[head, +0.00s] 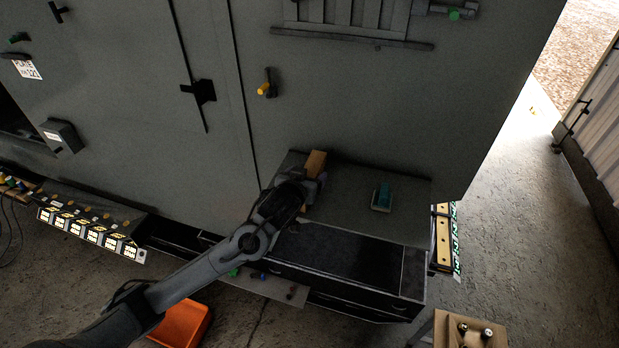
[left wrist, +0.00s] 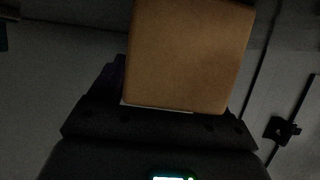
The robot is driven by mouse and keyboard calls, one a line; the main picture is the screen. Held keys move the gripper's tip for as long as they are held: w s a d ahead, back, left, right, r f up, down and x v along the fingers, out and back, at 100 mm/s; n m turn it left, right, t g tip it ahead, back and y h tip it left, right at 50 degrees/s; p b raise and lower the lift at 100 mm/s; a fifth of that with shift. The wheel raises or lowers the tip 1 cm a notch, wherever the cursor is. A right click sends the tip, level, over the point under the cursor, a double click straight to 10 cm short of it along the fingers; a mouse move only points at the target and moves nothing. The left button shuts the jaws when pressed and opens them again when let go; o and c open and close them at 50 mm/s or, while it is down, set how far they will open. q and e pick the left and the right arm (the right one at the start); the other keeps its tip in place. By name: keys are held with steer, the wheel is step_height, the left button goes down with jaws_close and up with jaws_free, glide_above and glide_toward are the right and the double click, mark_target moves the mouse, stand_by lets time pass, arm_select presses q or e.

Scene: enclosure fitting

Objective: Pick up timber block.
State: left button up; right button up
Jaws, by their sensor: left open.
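The timber block (head: 315,163) is a tan wooden block near the back left of the grey shelf top, close to the cabinet face. My left gripper (head: 312,182) is at the block's near side, and its arm hides part of the block's lower end. In the left wrist view the block (left wrist: 188,55) stands large and close in front of the dark gripper body (left wrist: 155,125). The gripper is open; whether a finger touches the block cannot be told. My right gripper is not in view.
The tall grey cabinet (head: 330,100) rises behind. A yellow-tipped handle (head: 265,88) sticks out above left. An orange bin (head: 182,324) is on the floor below my arm.

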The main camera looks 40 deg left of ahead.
arm_select(q)
steer(key=c, duration=1.2)
steer(key=shift+r, duration=0.1)
